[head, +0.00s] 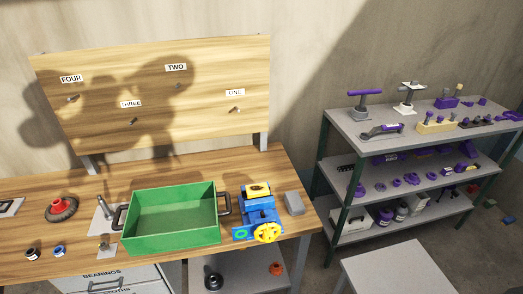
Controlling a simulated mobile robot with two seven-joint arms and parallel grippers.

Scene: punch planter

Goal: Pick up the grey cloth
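A small grey folded-looking piece (294,203), which looks like the grey cloth, lies on the wooden workbench (170,172) near its right end. It sits just right of the blue and yellow machine (258,212), with a narrow gap between them. Its top is plain grey and nothing covers it. Neither of my grippers shows in the head view.
A green tray (170,216) with dark handles stands left of the machine. A labelled pegboard (150,92) rises behind. A red-topped round part (60,207) is at the left. A shelf rack (410,145) holds purple tools. A grey table (400,272) stands lower right.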

